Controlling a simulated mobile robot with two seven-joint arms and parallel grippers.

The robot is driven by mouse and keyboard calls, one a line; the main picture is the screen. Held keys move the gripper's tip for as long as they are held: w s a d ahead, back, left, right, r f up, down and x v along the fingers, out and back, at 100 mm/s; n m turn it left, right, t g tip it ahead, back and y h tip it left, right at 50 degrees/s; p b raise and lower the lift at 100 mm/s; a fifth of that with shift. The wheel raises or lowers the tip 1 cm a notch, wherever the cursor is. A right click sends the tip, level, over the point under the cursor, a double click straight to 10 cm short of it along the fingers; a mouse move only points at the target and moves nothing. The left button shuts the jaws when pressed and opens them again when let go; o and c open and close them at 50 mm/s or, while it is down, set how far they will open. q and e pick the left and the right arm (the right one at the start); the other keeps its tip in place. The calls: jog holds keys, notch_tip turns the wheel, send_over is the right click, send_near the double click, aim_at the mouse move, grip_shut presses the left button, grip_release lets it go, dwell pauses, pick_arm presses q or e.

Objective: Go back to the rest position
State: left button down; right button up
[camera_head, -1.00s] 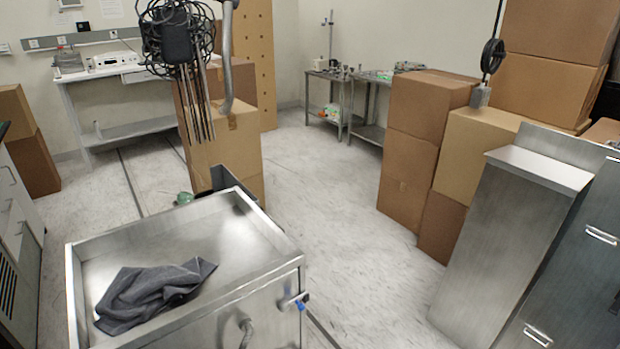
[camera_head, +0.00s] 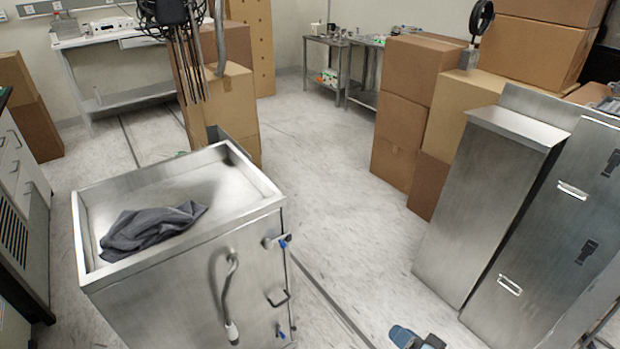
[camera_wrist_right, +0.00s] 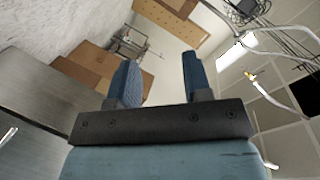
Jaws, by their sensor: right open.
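My right gripper (camera_head: 418,339) shows only in part at the bottom edge of the head view, over the floor to the right of the metal cart. In the right wrist view its two blue fingers (camera_wrist_right: 160,80) stand apart with nothing between them. Boxes, a wall and ceiling lights show beyond the fingers. My left gripper is in neither view.
A metal cart (camera_head: 254,268) with a crumpled dark cloth (camera_head: 150,231) on top stands at the left front. Metal cabinets (camera_head: 482,203) stand on the right, with stacked boxes (camera_head: 404,120) behind. The floor (camera_head: 310,185) between is clear.

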jog(key=s+d+f+n+g+h, duration=0.1)
jog(key=s+d+n+g+h, duration=0.15)
jog(key=s+d+n, duration=0.4)
jog(key=s+d+n+g+h, duration=0.1)
jog(key=s+d+n+h, duration=0.3)
jog(key=s, duration=0.5)
jog(key=w+a+r+m+t+y, duration=0.1)
jog(key=a+m, duration=0.4)
jog(key=a, duration=0.8)
pick_arm(q)
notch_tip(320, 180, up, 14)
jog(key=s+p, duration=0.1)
jog(key=p, duration=1.6)
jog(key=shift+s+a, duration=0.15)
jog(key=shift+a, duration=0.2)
pick_arm(e)
notch_tip(320, 180, up, 14)
jog(key=d, duration=0.1)
jog(key=shift+s+r+n, duration=0.25)
jog(key=shift+s+n, duration=0.2)
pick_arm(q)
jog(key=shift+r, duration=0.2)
pick_arm(e)
jog(key=shift+t, duration=0.25)
